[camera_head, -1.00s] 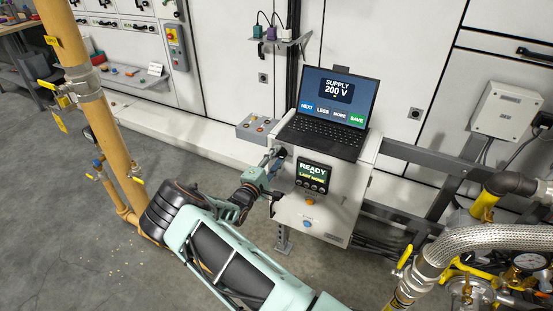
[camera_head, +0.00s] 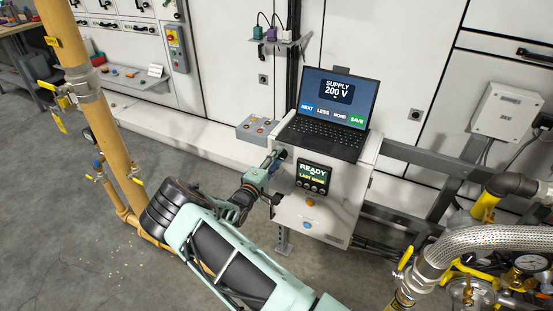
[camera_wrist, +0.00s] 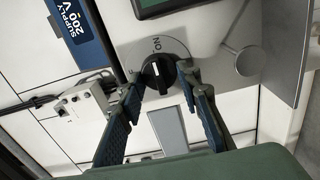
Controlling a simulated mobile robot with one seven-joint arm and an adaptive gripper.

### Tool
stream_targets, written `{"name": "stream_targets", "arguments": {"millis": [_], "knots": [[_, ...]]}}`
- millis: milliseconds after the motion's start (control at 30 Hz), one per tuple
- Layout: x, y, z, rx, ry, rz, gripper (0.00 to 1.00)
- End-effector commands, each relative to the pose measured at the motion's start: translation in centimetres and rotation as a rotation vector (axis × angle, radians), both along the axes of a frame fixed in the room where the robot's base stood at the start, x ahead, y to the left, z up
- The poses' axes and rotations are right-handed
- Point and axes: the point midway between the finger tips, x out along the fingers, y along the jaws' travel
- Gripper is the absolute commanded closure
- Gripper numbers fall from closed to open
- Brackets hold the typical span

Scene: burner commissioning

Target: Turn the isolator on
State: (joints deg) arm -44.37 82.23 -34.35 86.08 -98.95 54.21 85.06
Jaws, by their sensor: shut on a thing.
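The isolator is a black rotary knob (camera_wrist: 158,75) on the grey front of the control box (camera_head: 322,215). In the wrist view its white pointer line lies toward the ON label; the OFF label at its left is partly hidden by a finger. My gripper (camera_wrist: 160,93) has one finger on each side of the knob and is shut on it. In the head view my gripper (camera_head: 273,163) reaches the box's left upper front and mostly hides the knob.
A laptop (camera_head: 325,120) showing SUPPLY 200 V stands on the box. A READY display (camera_head: 312,173) is right of my gripper. A yellow pipe (camera_head: 105,130) stands left, hoses and gauges (camera_head: 470,255) right.

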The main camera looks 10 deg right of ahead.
Motion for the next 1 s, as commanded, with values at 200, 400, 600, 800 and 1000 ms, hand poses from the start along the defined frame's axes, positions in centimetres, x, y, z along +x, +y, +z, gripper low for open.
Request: {"name": "stream_targets", "arguments": {"millis": [200, 400, 600, 800, 1000], "knots": [[0.0, 0.0, 0.0, 0.001, -0.001, 0.000, 0.51], [0.0, 0.0, 0.0, 0.000, 0.000, 0.000, 0.51], [-1.2, 1.0, 0.0, 0.001, 0.001, 0.001, 0.51], [-4.5, 3.5, 0.0, 0.001, 0.002, 0.003, 0.51], [-7.7, 5.7, 0.0, 0.001, -0.001, 0.001, 0.51]]}}
